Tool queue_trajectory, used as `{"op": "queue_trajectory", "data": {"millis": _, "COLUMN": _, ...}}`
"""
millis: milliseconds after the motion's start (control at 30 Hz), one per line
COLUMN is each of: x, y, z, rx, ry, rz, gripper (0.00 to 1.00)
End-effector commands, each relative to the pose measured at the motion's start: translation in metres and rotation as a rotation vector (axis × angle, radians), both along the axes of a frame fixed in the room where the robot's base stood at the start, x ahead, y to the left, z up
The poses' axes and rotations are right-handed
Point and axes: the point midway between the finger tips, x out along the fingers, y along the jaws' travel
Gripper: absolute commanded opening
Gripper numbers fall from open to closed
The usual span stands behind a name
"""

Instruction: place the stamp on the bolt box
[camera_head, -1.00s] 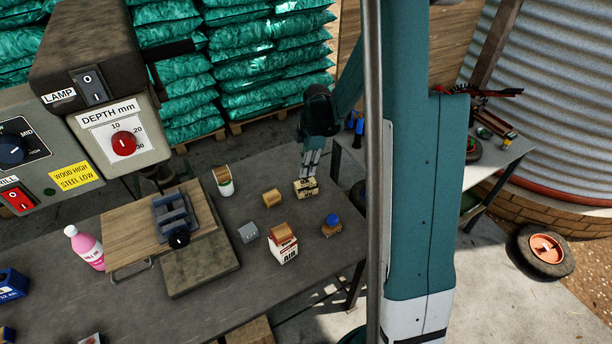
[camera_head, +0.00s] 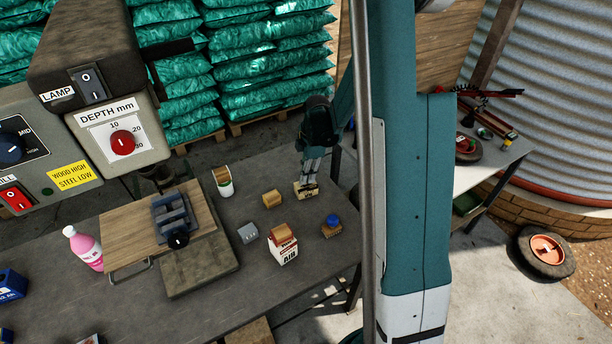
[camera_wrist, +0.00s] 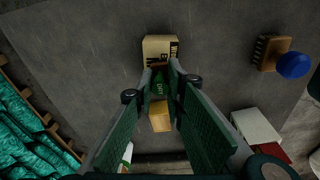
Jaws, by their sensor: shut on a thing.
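A small cream box with dark lettering, which looks like the bolt box (camera_head: 307,194), stands at the back right of the bench. It is at the top middle of the wrist view (camera_wrist: 159,46). My gripper (camera_head: 309,180) points down at this box. In the wrist view my gripper (camera_wrist: 160,76) is shut on a small dark green piece with pale marks, apparently the stamp (camera_wrist: 158,85). It lies close against the box in the picture. I cannot tell whether it touches the box. In the head view my fingers hide the stamp.
On the bench (camera_head: 200,309) a wooden block (camera_head: 271,199), a blue-knobbed brush (camera_head: 331,227), a red-topped white carton (camera_head: 284,247), a grey block (camera_head: 247,233) and a white can (camera_head: 224,184) stand near. The drill vise (camera_head: 172,218) is left. Bare bench separates them.

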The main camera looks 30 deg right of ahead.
Motion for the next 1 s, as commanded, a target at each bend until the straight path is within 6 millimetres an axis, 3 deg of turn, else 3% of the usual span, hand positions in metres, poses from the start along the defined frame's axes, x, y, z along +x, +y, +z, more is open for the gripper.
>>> {"op": "queue_trajectory", "data": {"millis": 233, "x": 0.0, "y": 0.0, "z": -0.004, "rx": 0.0, "ry": 0.0, "rz": 0.0, "gripper": 0.02}}
{"op": "queue_trajectory", "data": {"millis": 267, "x": 0.0, "y": 0.0, "z": -0.003, "rx": 0.0, "ry": 0.0, "rz": 0.0, "gripper": 0.17}}
{"op": "queue_trajectory", "data": {"millis": 367, "x": 0.0, "y": 0.0, "z": -0.003, "rx": 0.0, "ry": 0.0, "rz": 0.0, "gripper": 0.28}}
{"op": "queue_trajectory", "data": {"millis": 767, "x": 0.0, "y": 0.0, "z": -0.002, "rx": 0.0, "ry": 0.0, "rz": 0.0, "gripper": 0.28}}
{"op": "queue_trajectory", "data": {"millis": 1000, "x": -0.001, "y": -0.001, "z": 0.01, "rx": 0.0, "ry": 0.0, "rz": 0.0, "gripper": 0.28}}
